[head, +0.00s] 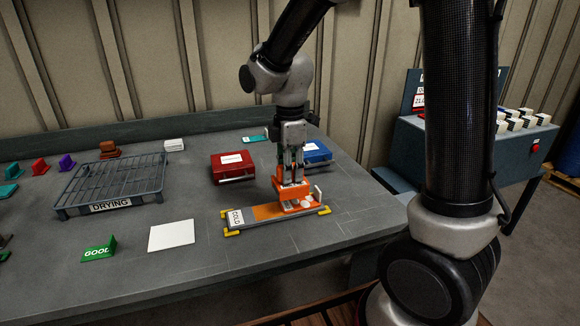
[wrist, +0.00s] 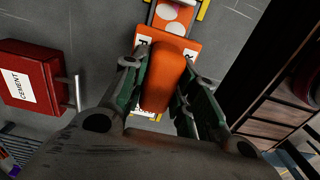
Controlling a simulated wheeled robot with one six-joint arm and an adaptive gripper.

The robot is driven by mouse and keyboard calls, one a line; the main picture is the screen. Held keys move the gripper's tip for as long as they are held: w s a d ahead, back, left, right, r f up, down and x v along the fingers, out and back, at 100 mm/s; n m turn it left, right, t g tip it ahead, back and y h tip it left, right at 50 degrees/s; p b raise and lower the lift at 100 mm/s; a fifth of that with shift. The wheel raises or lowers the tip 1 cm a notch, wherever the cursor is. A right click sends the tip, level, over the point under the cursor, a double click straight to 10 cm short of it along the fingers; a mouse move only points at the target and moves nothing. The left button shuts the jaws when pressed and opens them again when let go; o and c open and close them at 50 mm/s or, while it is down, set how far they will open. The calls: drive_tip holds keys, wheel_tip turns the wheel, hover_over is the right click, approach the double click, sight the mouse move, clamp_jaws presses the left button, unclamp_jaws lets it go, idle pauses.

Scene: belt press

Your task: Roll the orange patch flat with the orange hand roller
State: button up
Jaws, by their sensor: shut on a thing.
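My gripper (head: 291,174) is shut on the raised handle of the orange hand roller (head: 291,191). In the wrist view the handle (wrist: 165,78) sits between the two fingers (wrist: 160,85). The roller is over the right part of a grey strip marked COLD (head: 237,218), held by yellow corner brackets. A flat orange patch (head: 266,212) shows left of the roller. Orange with white round spots shows at the strip's right end (head: 308,204) and at the top of the wrist view (wrist: 175,14). The roller's underside is hidden, so contact cannot be told.
A red CEMENT case (head: 232,166) and a blue case (head: 317,152) stand behind the strip. A white sheet (head: 172,235), a green GOOD sign (head: 98,249) and a DRYING rack (head: 112,185) are to the left. The bench front is clear.

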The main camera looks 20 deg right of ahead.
drive_tip(key=shift+f, duration=1.8)
drive_tip(key=shift+d, duration=0.15)
drive_tip(key=shift+d+r, duration=0.1)
drive_tip(key=shift+d, duration=0.4)
drive_tip(key=shift+d, duration=0.15)
drive_tip(key=shift+d, duration=0.45)
drive_tip(key=shift+a+f, duration=0.2)
drive_tip(key=shift+a, duration=0.15)
